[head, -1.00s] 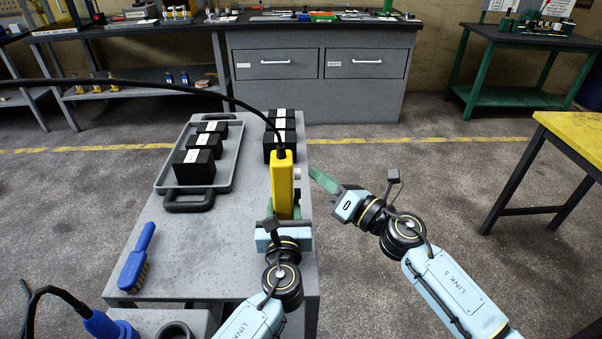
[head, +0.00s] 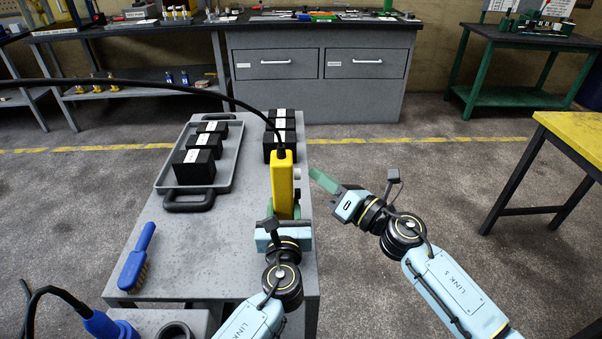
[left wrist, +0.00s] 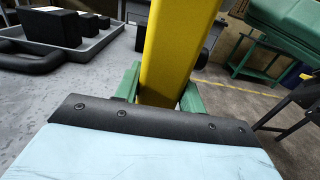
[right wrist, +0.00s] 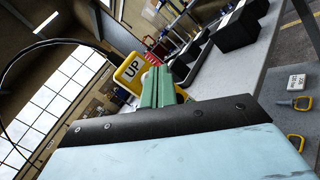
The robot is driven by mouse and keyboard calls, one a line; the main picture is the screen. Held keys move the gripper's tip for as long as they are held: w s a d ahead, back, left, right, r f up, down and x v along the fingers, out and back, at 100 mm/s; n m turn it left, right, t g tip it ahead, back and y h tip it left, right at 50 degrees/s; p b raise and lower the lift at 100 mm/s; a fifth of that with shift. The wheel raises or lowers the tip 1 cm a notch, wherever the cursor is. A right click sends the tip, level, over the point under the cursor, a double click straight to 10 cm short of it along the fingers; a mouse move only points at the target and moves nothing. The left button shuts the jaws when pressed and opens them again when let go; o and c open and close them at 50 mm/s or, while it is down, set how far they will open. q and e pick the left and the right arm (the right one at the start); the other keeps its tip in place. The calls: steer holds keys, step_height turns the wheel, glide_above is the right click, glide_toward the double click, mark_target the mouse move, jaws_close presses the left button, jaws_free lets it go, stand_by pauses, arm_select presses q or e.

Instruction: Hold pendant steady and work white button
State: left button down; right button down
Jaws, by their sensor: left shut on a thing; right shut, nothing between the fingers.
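The yellow pendant (head: 283,188) stands upright over the right side of the grey trolley top, with a black cable leaving its upper end. My left gripper (head: 284,212) is shut around its lower part; the left wrist view shows a green finger on each side of the yellow body (left wrist: 176,50). A small pale button (head: 298,173) sticks out of the pendant's right side. My right gripper (head: 313,172) is shut and empty, its green fingertips just right of this button with a small gap. In the right wrist view the fingers (right wrist: 157,85) partly cover the pendant (right wrist: 130,72), whose label reads UP.
A grey tray (head: 235,160) with black boxes stands left of the pendant, and more black boxes (head: 281,130) stand behind it. A blue-handled brush (head: 137,256) lies at front left. The floor right of the trolley is open up to a yellow-topped table (head: 578,135).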

stand_by(0.7)
steer(key=shift+a, duration=0.45)
steer(key=shift+a, duration=0.55)
stand_by(1.8)
steer(key=shift+d, duration=1)
steer(key=d, duration=0.5)
stand_by(0.3)
stand_by(1.9)
